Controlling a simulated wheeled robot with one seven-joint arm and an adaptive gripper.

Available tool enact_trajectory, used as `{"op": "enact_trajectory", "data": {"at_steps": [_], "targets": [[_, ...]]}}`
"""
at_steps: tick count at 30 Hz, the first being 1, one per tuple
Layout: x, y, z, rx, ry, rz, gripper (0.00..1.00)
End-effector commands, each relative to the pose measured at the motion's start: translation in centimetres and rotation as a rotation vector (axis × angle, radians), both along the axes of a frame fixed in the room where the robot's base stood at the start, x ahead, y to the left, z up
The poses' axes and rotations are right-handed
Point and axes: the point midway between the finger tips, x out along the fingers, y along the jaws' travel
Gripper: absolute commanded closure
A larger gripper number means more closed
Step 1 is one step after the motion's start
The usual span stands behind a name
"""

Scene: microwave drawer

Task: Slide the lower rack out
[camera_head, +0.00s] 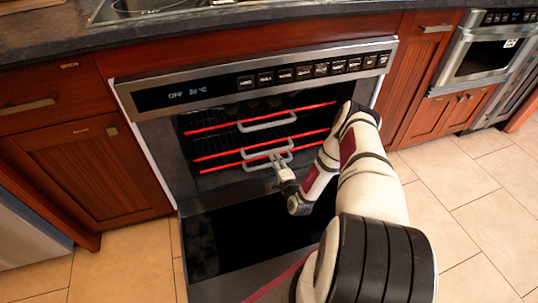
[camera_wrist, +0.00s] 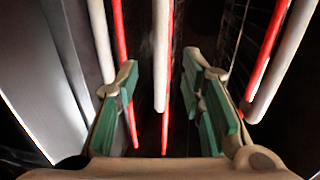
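The oven's racks show in the head view as red-fronted bars with grey loop handles. The upper handle (camera_head: 268,122) is clear of my gripper. Lower down, close-set handle bars (camera_head: 266,150) sit just beyond my gripper (camera_head: 281,172). In the wrist view my gripper (camera_wrist: 164,100) is open, with green pads on both fingers. A pale handle bar (camera_wrist: 160,55) and a red bar (camera_wrist: 168,25) show between the fingers. I cannot tell if the fingers touch the handle. Another pale bar (camera_wrist: 101,40) runs outside the left finger.
The oven door (camera_head: 250,240) is folded down in front, under my arm. The control panel (camera_head: 265,77) is above the cavity. Wooden cabinets (camera_head: 85,165) flank the oven. Tiled floor (camera_head: 480,200) is free at right.

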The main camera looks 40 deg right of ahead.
Motion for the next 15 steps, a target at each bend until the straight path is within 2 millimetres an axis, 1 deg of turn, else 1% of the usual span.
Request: {"op": "enact_trajectory", "data": {"at_steps": [1,3,9,15], "targets": [[1.0,-0.3,-0.4,-0.002,-0.003,-0.001,0.64],[2.4,-0.7,-0.7,-0.002,-0.004,0.0,0.64],[5.8,-1.6,-1.3,-0.001,-0.003,0.001,0.64],[7.8,-2.2,-1.7,0.001,-0.001,0.001,0.64]]}}
